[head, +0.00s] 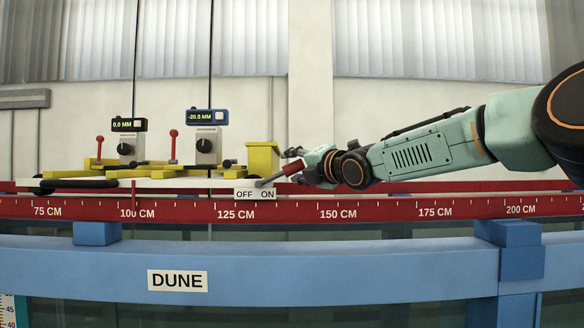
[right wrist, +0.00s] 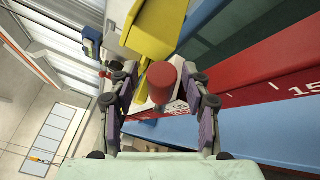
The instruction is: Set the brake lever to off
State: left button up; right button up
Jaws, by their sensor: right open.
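The brake lever (head: 291,168) has a red grip on a thin grey rod, tilted to the right toward the ON side of a white OFF/ON label (head: 255,194). The label is on the carriage below a yellow block (head: 263,158). My right gripper (head: 302,162) comes in from the right at the red grip. In the right wrist view the end of the lever's red grip (right wrist: 161,84) shows between the two open fingers (right wrist: 160,88); whether either finger touches it I cannot tell. My left gripper is not in view.
A red rail (head: 380,209) with a centimetre scale runs along the front, above a blue beam (head: 380,262) with a DUNE sign (head: 177,281). Two gauges (head: 128,125) (head: 207,117) and other red-knobbed levers (head: 174,134) stand left on the carriage.

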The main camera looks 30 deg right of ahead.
jog(key=shift+w+d+f, duration=0.1)
jog(key=shift+d+f, duration=0.15)
jog(key=shift+d, duration=0.15)
jog(key=shift+w+d+f, duration=0.1)
jog(key=shift+w, duration=0.05)
jog(key=shift+c, duration=0.3)
jog(key=shift+w+a, duration=0.1)
jog(key=shift+a, duration=0.15)
jog(key=shift+c, duration=0.9)
jog(key=shift+a+r, duration=0.3)
jog(key=shift+a, duration=0.4)
jog(key=c, duration=0.3)
jog(key=shift+s, duration=0.3)
jog(key=shift+c, duration=0.7)
jog(key=shift+d, duration=0.45)
jog(key=c, duration=0.3)
jog(key=shift+r, duration=0.1)
grip_shut()
